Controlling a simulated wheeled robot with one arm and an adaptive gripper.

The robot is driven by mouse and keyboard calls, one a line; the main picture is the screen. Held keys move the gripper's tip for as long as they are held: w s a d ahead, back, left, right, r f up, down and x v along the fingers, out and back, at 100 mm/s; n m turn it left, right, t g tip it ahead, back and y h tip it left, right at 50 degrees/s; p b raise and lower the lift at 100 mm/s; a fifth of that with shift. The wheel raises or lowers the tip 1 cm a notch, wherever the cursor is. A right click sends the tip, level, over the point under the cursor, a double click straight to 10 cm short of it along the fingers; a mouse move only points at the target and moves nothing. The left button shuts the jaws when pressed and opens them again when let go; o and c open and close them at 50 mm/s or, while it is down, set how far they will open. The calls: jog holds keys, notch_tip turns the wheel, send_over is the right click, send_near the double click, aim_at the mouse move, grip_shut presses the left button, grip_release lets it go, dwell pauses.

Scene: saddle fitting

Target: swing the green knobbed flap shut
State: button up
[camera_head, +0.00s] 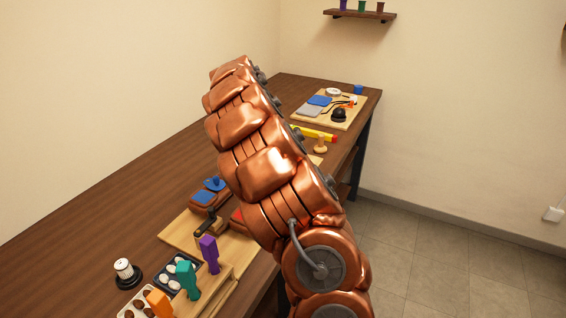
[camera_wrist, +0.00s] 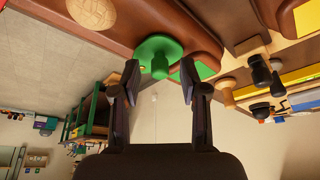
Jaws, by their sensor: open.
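The green knobbed flap (camera_wrist: 153,47) shows in the wrist view at the top middle, as a round green plate by a brown body, with a green knob (camera_wrist: 159,67) sticking out from it. My gripper (camera_wrist: 161,75) is open, one finger on each side of the knob in the picture. I cannot tell whether either finger touches it. A further green patch (camera_wrist: 206,70) shows on the brown body to the right. In the head view my copper arm hides the gripper and the flap.
In the head view, a brown block with a blue flap (camera_head: 215,184) stands left of my arm. Purple (camera_head: 209,254), teal (camera_head: 188,280) and orange (camera_head: 159,303) upright pieces stand near the front. A board (camera_head: 350,117) with small items lies at the far end.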

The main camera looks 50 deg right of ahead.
jog(key=v, duration=1.1)
jog(key=shift+a+r, duration=0.1)
jog(key=s+a+r+n+y+p, duration=0.1)
jog(key=s+a+n, duration=0.45)
jog(key=a, duration=0.35)
jog(key=s+a+r+n+p, duration=0.1)
jog(key=s+a+n, duration=0.4)
jog(key=s+a, duration=0.25)
jog(key=s+a+f+n+y, duration=0.1)
jog(key=s+a+f+n, duration=0.3)
jog(key=s+a+n, duration=0.2)
jog(key=s+a+f+n+y+p, duration=0.1)
jog(key=s+a+f+n, duration=0.4)
jog(key=s+a, duration=0.6)
jog(key=shift+s+f+n+y, duration=0.35)
jog(key=shift+s+n, duration=0.3)
jog(key=shift+n, duration=0.6)
jog(key=shift+r, duration=0.1)
